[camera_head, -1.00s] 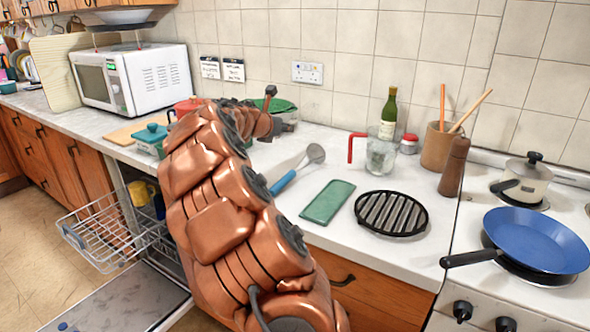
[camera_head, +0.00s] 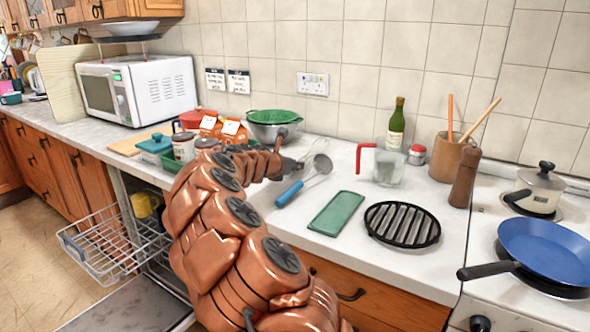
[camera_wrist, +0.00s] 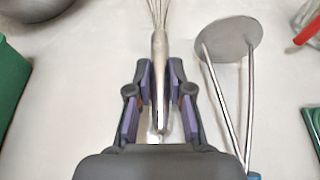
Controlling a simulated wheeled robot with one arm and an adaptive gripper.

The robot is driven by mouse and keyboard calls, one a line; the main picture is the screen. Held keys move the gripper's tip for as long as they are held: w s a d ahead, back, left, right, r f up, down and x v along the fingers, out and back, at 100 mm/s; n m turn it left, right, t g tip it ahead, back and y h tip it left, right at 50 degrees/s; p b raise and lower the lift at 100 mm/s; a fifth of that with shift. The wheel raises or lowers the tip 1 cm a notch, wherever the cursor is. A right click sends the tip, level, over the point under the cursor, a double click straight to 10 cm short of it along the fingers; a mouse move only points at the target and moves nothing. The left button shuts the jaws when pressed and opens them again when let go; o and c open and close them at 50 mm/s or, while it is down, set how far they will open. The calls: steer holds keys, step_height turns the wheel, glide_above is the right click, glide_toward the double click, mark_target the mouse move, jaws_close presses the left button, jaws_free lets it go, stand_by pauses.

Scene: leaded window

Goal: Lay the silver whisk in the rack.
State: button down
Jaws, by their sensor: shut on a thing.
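The silver whisk (camera_wrist: 158,50) shows in the wrist view, its wires pointing away from me. My gripper (camera_wrist: 160,80) is shut on its handle, one finger on each side. In the head view the whisk (camera_head: 317,147) is small and partly hidden by my gripper (camera_head: 292,164), low over the counter. I cannot tell whether the whisk still touches the counter. The wire rack (camera_head: 100,243) is pulled out of the open dishwasher at the lower left, with a yellow mug (camera_head: 143,205) at its right end.
A colander (camera_head: 272,128), cartons (camera_head: 232,131) and a jar (camera_head: 183,147) stand behind my arm. A green mat (camera_head: 336,213) and a glass jug (camera_head: 389,168) are to the right.

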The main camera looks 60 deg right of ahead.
steer(key=shift+f, duration=0.45)
steer(key=shift+f, duration=0.1)
steer(key=c, duration=1.1)
jaws_free()
steer(key=shift+o, duration=0.2)
